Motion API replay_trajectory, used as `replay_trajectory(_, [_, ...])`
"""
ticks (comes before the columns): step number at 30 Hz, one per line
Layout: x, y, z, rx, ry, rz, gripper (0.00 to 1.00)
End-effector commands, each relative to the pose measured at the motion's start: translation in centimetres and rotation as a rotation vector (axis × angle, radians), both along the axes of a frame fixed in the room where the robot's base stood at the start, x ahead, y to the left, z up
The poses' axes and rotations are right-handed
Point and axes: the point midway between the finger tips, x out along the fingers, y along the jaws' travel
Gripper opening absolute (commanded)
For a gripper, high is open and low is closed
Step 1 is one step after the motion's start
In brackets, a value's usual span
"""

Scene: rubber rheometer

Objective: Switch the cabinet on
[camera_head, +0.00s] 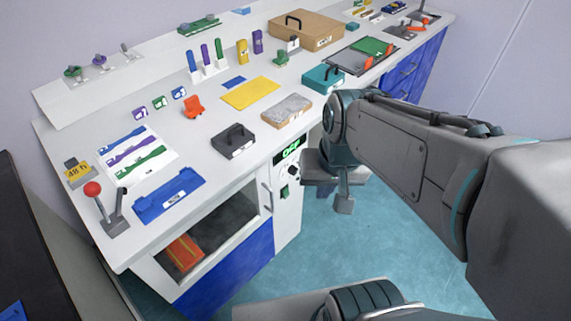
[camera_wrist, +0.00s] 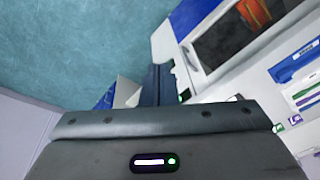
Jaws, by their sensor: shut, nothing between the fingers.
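The cabinet's white control panel (camera_head: 288,205) is at the front of the bench, right of a glass-doored compartment. It has a lit green display (camera_head: 291,150), a black knob (camera_head: 293,169) below it and another dark control (camera_head: 285,192) lower down. I cannot tell which position the controls are in. My gripper (camera_head: 343,206) is shut and empty, just right of the panel and apart from it in the head view. In the wrist view my gripper (camera_wrist: 157,72) points toward the white panel (camera_wrist: 166,46), whose display is mostly hidden behind my gripper's body.
The glass door (camera_head: 210,232) with a vertical handle (camera_head: 267,198) is left of the panel. Inside lies an orange item (camera_head: 185,251). A red-knobbed lever (camera_head: 93,189), a blue tray (camera_head: 169,195) and a black case (camera_head: 234,141) are on the worktop. The teal floor is clear.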

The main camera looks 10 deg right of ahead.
Motion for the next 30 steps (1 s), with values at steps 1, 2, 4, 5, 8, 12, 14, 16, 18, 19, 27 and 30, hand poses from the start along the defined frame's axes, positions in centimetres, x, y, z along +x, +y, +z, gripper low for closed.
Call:
replay_trajectory(1, [0.0, 0.2, -2.6, 0.048, 0.056, -0.083, 0.0])
replay_trajectory(2, [0.0, 0.4, -3.8, 0.083, 0.092, -0.143, 0.0])
replay_trajectory(4, [0.1, 1.1, -6.9, 0.178, 0.189, -0.308, 0.0])
replay_trajectory(5, [0.2, 1.4, -8.2, 0.223, 0.235, -0.388, 0.0])
replay_trajectory(8, [0.7, 2.5, -12.3, 0.37, 0.396, -0.665, 0.0])
replay_trajectory(12, [2.2, 3.7, -17.2, 0.566, 0.631, -1.052, 0.0])
replay_trajectory(14, [3.2, 4.0, -19.2, 0.649, 0.736, -1.216, 0.0])
replay_trajectory(16, [4.5, 4.0, -21.5, 0.744, 0.863, -1.407, 0.0])
replay_trajectory(18, [6.0, 3.8, -23.7, 0.841, 0.994, -1.595, 0.0])
replay_trajectory(19, [6.7, 3.6, -24.7, 0.883, 1.052, -1.673, 0.0])
replay_trajectory(27, [12.9, -1.4, -34.3, 1.274, 1.633, -2.301, 0.0])
replay_trajectory(30, [14.4, -4.0, -37.6, -1.213, -1.584, 2.107, 0.0])
